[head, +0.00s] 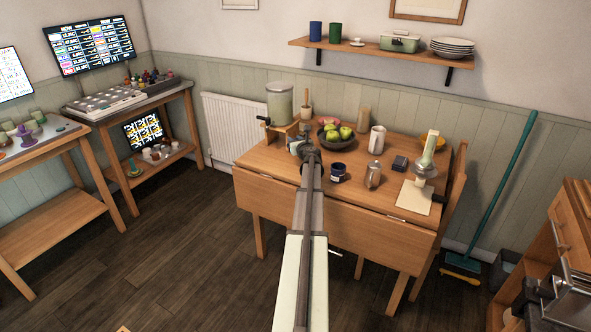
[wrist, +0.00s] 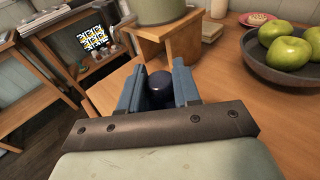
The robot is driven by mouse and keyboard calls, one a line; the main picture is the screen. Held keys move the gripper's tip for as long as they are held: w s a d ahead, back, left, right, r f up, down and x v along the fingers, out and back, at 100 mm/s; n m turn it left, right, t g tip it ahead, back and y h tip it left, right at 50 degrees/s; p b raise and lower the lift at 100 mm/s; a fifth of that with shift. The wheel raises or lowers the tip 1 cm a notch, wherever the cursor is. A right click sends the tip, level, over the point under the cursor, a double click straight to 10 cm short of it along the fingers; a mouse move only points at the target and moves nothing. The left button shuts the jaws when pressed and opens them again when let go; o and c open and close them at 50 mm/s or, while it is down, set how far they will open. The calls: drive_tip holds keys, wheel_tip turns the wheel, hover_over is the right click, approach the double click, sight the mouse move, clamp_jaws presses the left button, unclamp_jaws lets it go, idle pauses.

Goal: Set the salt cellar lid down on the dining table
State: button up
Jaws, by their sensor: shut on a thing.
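My gripper (head: 301,148) is over the left part of the wooden dining table (head: 262,165). In the wrist view its two blue-grey fingers (wrist: 158,84) are shut on a small dark blue, rounded thing, which looks like the salt cellar lid (wrist: 160,97). The lid's underside is hidden, and I cannot tell whether it touches the table. The lid cannot be made out in the head view. A dark blue pot with a pale label (head: 338,171), probably the salt cellar, stands on the table to the right of my gripper.
A dispenser on a wooden stand (head: 280,105) is just beyond my gripper. A bowl of green apples (head: 339,134) is to the right. Bare tabletop lies at the front left.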

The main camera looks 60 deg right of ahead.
sight(296, 169)
drive_tip(key=shift+s+d+f, duration=0.1)
drive_tip(key=shift+f, duration=4.9)
drive_tip(key=shift+f, duration=0.55)
drive_tip(key=o, duration=1)
drive_tip(key=shift+o, duration=0.2)
drive_tip(key=shift+r, duration=0.55)
drive_tip(key=v, duration=1.2)
